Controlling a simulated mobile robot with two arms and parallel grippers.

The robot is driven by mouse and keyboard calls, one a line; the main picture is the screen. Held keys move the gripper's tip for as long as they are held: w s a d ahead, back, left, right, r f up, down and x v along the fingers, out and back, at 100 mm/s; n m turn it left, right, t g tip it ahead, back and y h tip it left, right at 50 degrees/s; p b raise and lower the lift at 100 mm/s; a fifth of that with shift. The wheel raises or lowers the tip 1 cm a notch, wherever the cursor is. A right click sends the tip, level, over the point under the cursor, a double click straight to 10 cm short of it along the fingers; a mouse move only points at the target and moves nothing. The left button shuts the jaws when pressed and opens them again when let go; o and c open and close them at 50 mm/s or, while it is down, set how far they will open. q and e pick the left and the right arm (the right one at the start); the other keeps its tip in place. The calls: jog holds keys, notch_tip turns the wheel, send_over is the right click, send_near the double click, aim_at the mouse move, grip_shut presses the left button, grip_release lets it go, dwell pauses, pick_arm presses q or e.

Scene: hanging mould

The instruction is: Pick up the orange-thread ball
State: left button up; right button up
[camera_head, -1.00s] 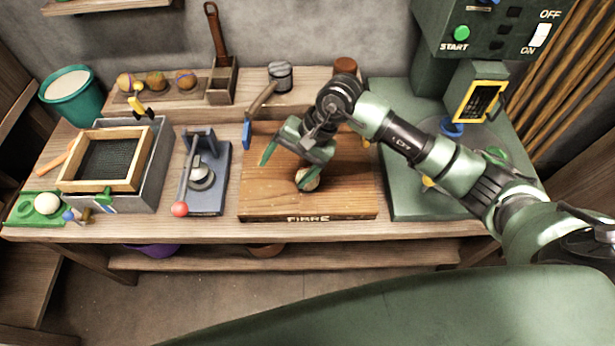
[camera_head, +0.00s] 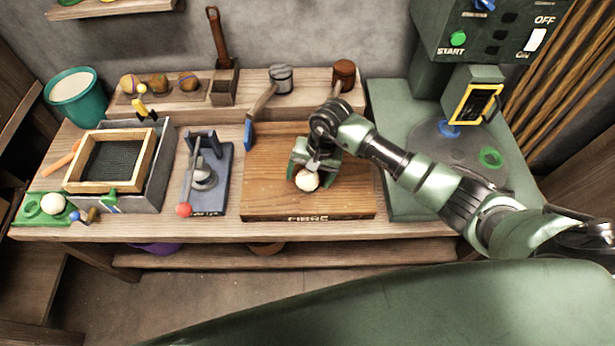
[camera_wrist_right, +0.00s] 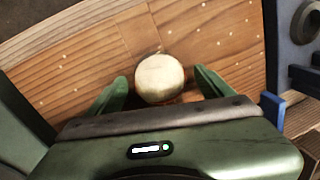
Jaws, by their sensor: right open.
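A pale cream ball (camera_head: 307,181) rests on the wooden board marked FIBRE (camera_head: 270,190); no coloured thread shows on it. My right gripper (camera_head: 314,170) is down at this ball, open. In the right wrist view the ball (camera_wrist_right: 160,78) sits between the two green fingers, with a gap on each side. Three brownish balls lie in a row on the back rack: left (camera_head: 127,82), middle (camera_head: 158,83) and right (camera_head: 188,81). The right one has a bluish-purple thread. I cannot clearly make out an orange thread on any ball. My left gripper is out of view.
A lever press (camera_head: 204,185) and a framed mesh screen (camera_head: 115,160) stand left. Another pale ball (camera_head: 53,204) sits in a green tray. A green machine (camera_head: 470,60) stands right.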

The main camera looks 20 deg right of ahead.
jog(key=c, duration=1.4)
jog(key=shift+c, duration=0.7)
jog(key=shift+r, duration=0.15)
